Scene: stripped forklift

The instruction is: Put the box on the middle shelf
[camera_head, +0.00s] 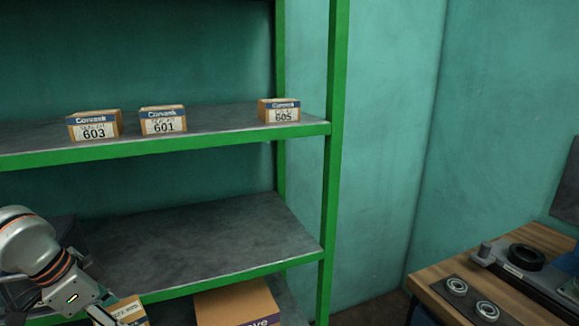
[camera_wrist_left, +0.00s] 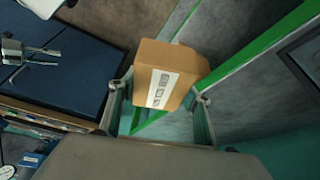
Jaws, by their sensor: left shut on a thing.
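A small orange-brown box (camera_head: 124,311) with a white label is held by my left gripper (camera_head: 108,301) at the bottom left of the head view, in front of the shelf edge. In the left wrist view the box (camera_wrist_left: 170,75) sits between the two fingers of the left gripper (camera_wrist_left: 162,92), its label facing the camera. The green-framed rack has an empty grey shelf (camera_head: 190,240) behind and above the held box. An upper shelf (camera_head: 215,128) carries boxes marked 603 (camera_head: 94,125), 601 (camera_head: 163,120) and 605 (camera_head: 280,111). My right gripper is out of view.
A large cardboard box (camera_head: 238,303) stands below the empty shelf. A green upright (camera_head: 333,180) bounds the rack on the right. A wooden bench (camera_head: 440,272) with metal parts is at the right. The left wrist view shows a dark blue surface (camera_wrist_left: 75,65) beside the held box.

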